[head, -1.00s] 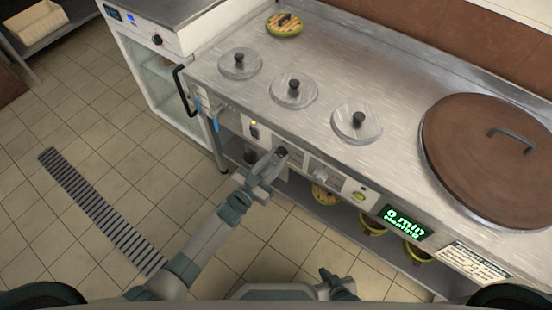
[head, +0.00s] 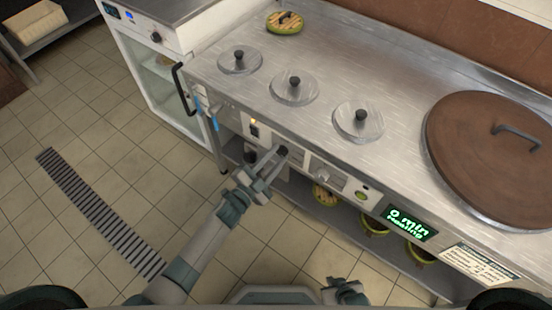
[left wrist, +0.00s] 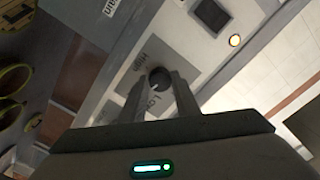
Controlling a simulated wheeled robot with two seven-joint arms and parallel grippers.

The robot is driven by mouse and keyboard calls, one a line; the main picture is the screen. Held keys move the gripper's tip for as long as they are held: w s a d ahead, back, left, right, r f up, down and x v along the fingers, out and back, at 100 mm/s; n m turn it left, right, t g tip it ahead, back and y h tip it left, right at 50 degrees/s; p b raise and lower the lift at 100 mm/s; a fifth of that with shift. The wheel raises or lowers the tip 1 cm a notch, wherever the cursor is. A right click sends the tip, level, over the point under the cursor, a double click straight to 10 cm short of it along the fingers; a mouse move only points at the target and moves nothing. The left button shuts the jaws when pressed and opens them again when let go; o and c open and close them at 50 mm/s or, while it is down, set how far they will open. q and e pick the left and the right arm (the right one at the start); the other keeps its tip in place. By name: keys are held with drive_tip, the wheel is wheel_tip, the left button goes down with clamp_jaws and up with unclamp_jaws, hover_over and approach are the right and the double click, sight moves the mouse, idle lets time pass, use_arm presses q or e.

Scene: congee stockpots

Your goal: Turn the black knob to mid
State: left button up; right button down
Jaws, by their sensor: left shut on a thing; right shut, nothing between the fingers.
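The black knob (left wrist: 158,78) sits on the front control panel of the steel counter, between the two fingertips of my left gripper (left wrist: 156,88) in the left wrist view. Grey label plates beside it carry print that looks like HIGH and LOW; its exact pointer setting is too small to read surely. In the head view my left gripper (head: 276,158) reaches the panel from the lower left and is shut on the knob, which its fingers largely hide there. My right gripper (head: 346,291) is low at the bottom edge, shut and empty, away from the counter.
A green display (head: 407,223) reads "0 min" above a second word like "heating". A lit orange lamp and dark switch (head: 254,129) are left of the knob. A large brown lid (head: 480,165) and small steel lids (head: 358,122) lie on the counter.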

use_arm(q)
drive_tip(key=shift+m+b, duration=0.4)
drive_tip(key=shift+m, duration=1.1)
use_arm(e)
drive_tip(key=shift+s+d+f+g, duration=0.3)
drive_tip(key=shift+s+d+f, duration=0.05)
drive_tip(key=shift+s+d, duration=0.05)
use_arm(q)
drive_tip(key=o, duration=1)
drive_tip(key=shift+o, duration=0.2)
use_arm(e)
drive_tip(key=shift+s, duration=0.1)
use_arm(q)
drive_tip(key=shift+a, duration=0.1)
drive_tip(key=b+v, duration=0.1)
drive_tip(key=v, duration=1.6)
drive_tip(key=shift+s, duration=0.15)
use_arm(e)
drive_tip(key=shift+s+d+f+g, duration=0.25)
drive_tip(key=shift+s+d+g, duration=0.25)
drive_tip(key=shift+d, duration=0.35)
use_arm(q)
drive_tip(key=shift+a, duration=0.1)
use_arm(e)
drive_tip(key=shift+s+a, duration=0.15)
drive_tip(key=shift+a, duration=0.05)
